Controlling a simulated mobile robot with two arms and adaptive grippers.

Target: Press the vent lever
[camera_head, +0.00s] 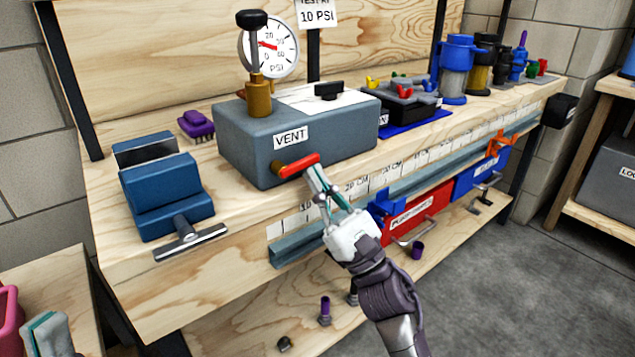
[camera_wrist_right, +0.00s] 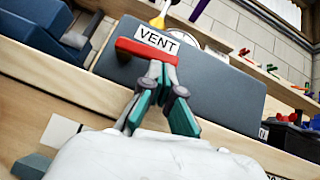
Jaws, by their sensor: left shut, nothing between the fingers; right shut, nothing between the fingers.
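The vent lever (camera_head: 297,165) is a red bar on a brass pivot, low on the front of the grey box (camera_head: 345,132), beside its VENT label (camera_head: 290,136). My right gripper (camera_head: 313,168) is shut and empty, with its fingertips at the right end of the lever. In the right wrist view the shut fingertips (camera_wrist_right: 160,68) overlap the right end of the red lever (camera_wrist_right: 138,48). I cannot tell whether they touch it. My left gripper (camera_head: 46,335) shows only partly at the bottom left corner, shut and away from the box.
A pressure gauge (camera_head: 272,45) with a black knob stands on the box. A blue vise (camera_head: 165,190) is to the left, with a purple brush (camera_head: 196,125) behind it. A black tray (camera_head: 405,103) and blue canister (camera_head: 456,68) stand right. Red and blue bins (camera_head: 418,214) hang below.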

